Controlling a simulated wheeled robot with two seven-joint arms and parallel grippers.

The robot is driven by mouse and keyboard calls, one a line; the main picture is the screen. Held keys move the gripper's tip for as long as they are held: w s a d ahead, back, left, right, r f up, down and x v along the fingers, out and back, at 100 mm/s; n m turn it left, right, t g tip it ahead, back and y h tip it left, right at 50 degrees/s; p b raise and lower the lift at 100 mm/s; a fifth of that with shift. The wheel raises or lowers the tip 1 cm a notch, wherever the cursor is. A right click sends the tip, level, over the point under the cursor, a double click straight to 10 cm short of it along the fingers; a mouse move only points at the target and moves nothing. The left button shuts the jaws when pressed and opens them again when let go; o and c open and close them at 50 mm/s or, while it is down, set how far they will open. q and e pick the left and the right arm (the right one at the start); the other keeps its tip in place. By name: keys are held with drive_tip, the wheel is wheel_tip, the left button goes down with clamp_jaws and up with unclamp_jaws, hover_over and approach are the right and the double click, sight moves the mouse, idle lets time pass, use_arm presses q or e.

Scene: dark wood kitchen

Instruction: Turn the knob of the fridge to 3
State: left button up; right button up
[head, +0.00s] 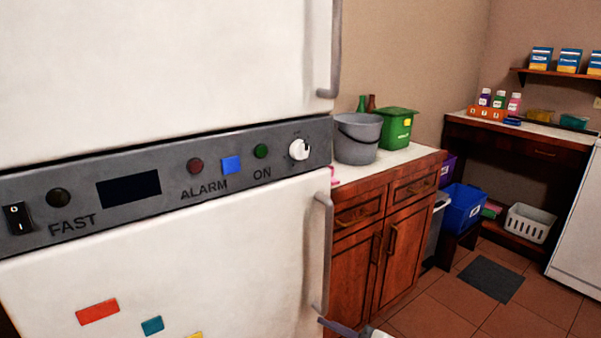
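The white fridge (120,70) fills the left of the head view, with a grey control panel (215,170) across it between the upper and lower doors. The white knob (299,149) is at the panel's right end. Small marks around it are too small to read, so I cannot tell which number it points to. A dark tip with a white part, apparently my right gripper (340,327), just enters at the bottom edge, below and apart from the knob. Most of it is cut off, and its opening cannot be judged. My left gripper is not in view.
Grey handles stand out from the upper door (335,50) and lower door (324,250), near the knob. A wooden cabinet (385,235) with a grey bucket (357,138) and green bin (397,128) stands right of the fridge. Tiled floor (435,303) is open at lower right.

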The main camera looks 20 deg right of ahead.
drive_tip(key=w+r+n+t+y+b, duration=0.1)
drive_tip(key=w+r+n, duration=0.2)
drive_tip(key=r, duration=0.3)
drive_tip(key=w+r+n+t+b, duration=0.1)
drive_tip(key=w+r+n+b, duration=0.1)
drive_tip(key=w+r+n, duration=0.3)
drive_tip(key=n+t+b, duration=0.2)
drive_tip(key=n+b, duration=0.2)
drive_tip(key=n, duration=0.7)
approach(306, 153)
drive_tip(key=x, duration=0.9)
drive_tip(key=c, duration=1)
drive_tip(key=shift+c, duration=0.2)
